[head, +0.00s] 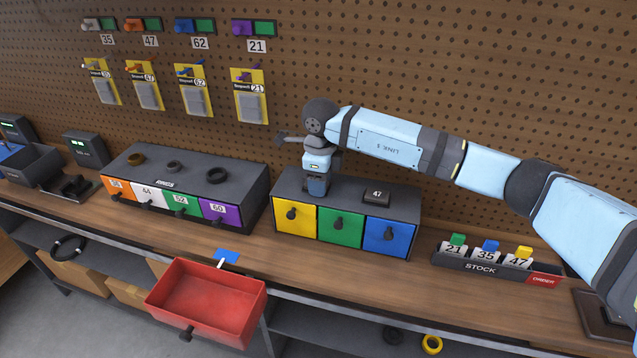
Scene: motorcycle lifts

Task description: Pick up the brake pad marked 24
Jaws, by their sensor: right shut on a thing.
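My right gripper (317,188) points down at the left part of the top of the grey cabinet (346,192) with yellow, green and blue drawers. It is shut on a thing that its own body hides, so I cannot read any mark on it. A dark block labelled 47 (376,195) lies on the same cabinet top, to the right of the gripper and apart from it. No label reading 24 shows in the head view. My left gripper is not in view.
Left stands a drawer cabinet (233,183) with rings on top. A red open drawer (206,304) juts out below the bench front. A stock rack (480,268) with tagged cards stands right. Packets and tags hang on the pegboard (420,60) behind. Some bench (330,262) is clear in front.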

